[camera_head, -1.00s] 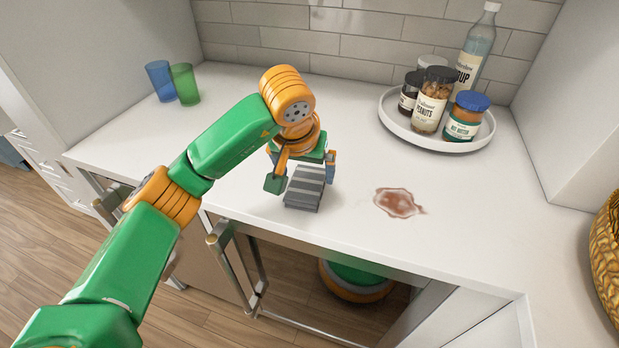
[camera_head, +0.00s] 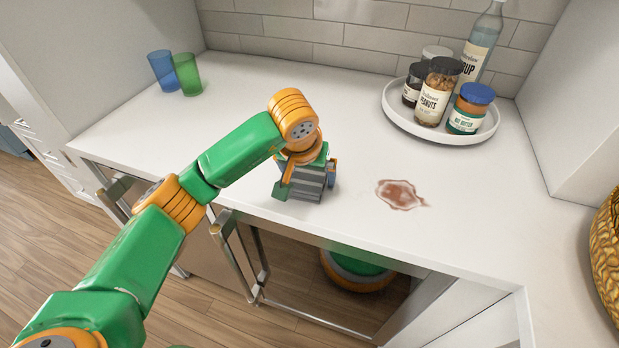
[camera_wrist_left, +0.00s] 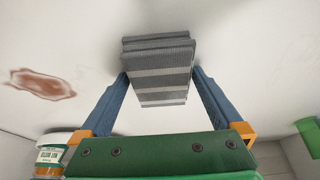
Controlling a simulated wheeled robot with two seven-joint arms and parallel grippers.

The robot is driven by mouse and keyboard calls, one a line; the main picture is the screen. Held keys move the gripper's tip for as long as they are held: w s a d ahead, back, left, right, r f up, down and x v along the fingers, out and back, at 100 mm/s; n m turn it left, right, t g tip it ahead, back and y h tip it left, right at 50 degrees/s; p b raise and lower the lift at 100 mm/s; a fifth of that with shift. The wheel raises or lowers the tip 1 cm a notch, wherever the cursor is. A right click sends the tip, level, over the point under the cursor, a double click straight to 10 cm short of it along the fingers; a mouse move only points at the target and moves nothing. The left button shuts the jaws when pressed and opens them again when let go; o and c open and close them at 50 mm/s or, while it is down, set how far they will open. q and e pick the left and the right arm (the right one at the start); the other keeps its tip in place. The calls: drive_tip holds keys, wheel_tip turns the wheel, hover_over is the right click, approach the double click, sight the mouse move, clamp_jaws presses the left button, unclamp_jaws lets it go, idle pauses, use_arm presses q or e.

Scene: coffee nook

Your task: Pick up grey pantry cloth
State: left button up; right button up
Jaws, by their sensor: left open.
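The grey pantry cloth (camera_head: 303,188) is folded and striped in lighter and darker grey. It lies on the white counter near its front edge, partly hidden by my left gripper (camera_head: 304,190). In the left wrist view the cloth (camera_wrist_left: 158,75) sits between the two blue fingers of my left gripper (camera_wrist_left: 160,80). The fingers are open, one on each side of the cloth; I cannot tell whether they touch it. My right gripper is not in view.
A reddish-brown spill (camera_head: 401,194) lies on the counter right of the cloth. A round white tray (camera_head: 440,131) with jars and a bottle stands at the back right. Blue (camera_head: 163,70) and green (camera_head: 187,74) cups stand at the back left. An open compartment is below the counter.

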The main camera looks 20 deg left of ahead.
sight(308, 175)
use_arm(q)
drive_tip(key=shift+c, duration=0.2)
drive_tip(key=c, duration=1.1)
drive_tip(key=shift+r, duration=0.15)
drive_tip(key=shift+r+p, duration=0.35)
drive_tip(key=shift+p, duration=0.1)
wheel_tip(308, 175, up, 2)
drive_tip(key=shift+r+b, duration=0.1)
drive_tip(key=shift+b, duration=0.85)
drive_tip(key=s+a+r, duration=0.2)
drive_tip(key=s+r, duration=0.1)
drive_tip(key=s, duration=0.1)
drive_tip(key=s+a+r, duration=0.2)
drive_tip(key=s+r, duration=0.2)
drive_tip(key=s+a+r, duration=0.3)
drive_tip(key=s, duration=0.1)
drive_tip(key=shift+a+r, duration=0.1)
drive_tip(key=shift+r, duration=0.1)
